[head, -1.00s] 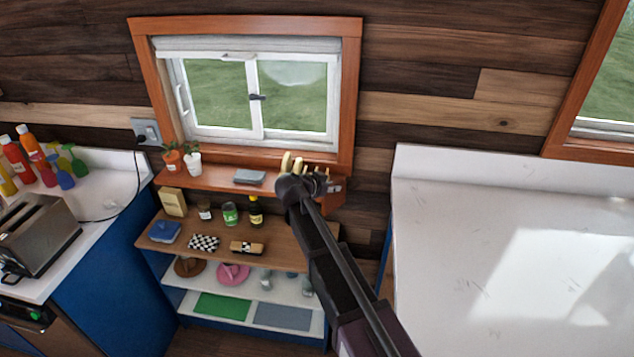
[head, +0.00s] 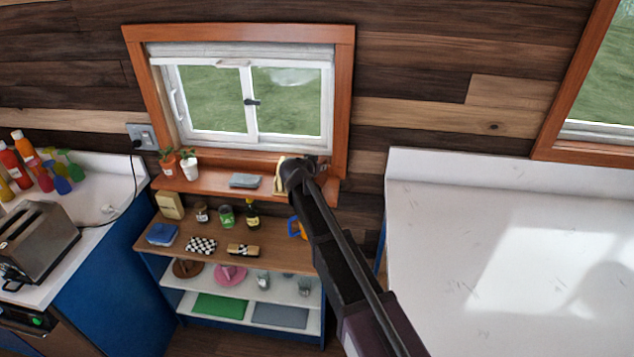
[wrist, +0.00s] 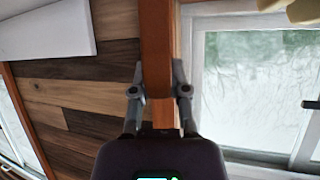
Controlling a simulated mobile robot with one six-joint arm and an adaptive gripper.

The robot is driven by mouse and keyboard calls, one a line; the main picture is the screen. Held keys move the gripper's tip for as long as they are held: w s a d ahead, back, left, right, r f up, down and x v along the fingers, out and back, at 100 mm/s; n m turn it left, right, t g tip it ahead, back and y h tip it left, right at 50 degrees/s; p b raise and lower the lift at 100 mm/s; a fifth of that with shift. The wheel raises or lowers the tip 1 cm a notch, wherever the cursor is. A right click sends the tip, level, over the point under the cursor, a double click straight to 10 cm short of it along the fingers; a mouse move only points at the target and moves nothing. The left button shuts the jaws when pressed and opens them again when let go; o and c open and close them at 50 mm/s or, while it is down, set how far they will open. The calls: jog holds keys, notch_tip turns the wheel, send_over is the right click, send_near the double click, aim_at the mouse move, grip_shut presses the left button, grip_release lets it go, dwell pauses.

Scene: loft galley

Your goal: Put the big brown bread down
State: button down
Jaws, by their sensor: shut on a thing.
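My gripper (wrist: 158,70) points at the wall by the window's right side. Its two fingers are apart and closed on a reddish-brown strip, which I take to be the big brown bread (wrist: 156,40) seen edge-on. It runs up out of the wrist picture, and its colour is close to that of the window frame behind, so its outline is hard to tell. In the head view my gripper (head: 302,174) is above the right part of the sill, and its own wrist hides the bread.
A pale yellowish thing (head: 280,176) stands on the wooden sill (head: 214,180), just left of my gripper. A grey block (head: 245,181) and two potted plants are further left. A crowded shelf unit (head: 178,225) stands below. The right white counter (head: 450,230) is bare.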

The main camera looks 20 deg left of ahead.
jog(key=w+a+r+n+y+p, duration=0.3)
jog(key=w+a+r, duration=0.1)
jog(key=w, duration=0.2)
jog(key=shift+w+r+n+y, duration=0.25)
jog(key=shift+r+n+y, duration=0.05)
jog(key=shift+f, duration=0.1)
notch_tip(320, 180, down, 6)
jog(key=b, duration=0.6)
jog(key=shift+f, duration=0.1)
jog(key=shift+f+b, duration=1.85)
jog(key=shift+b, duration=0.05)
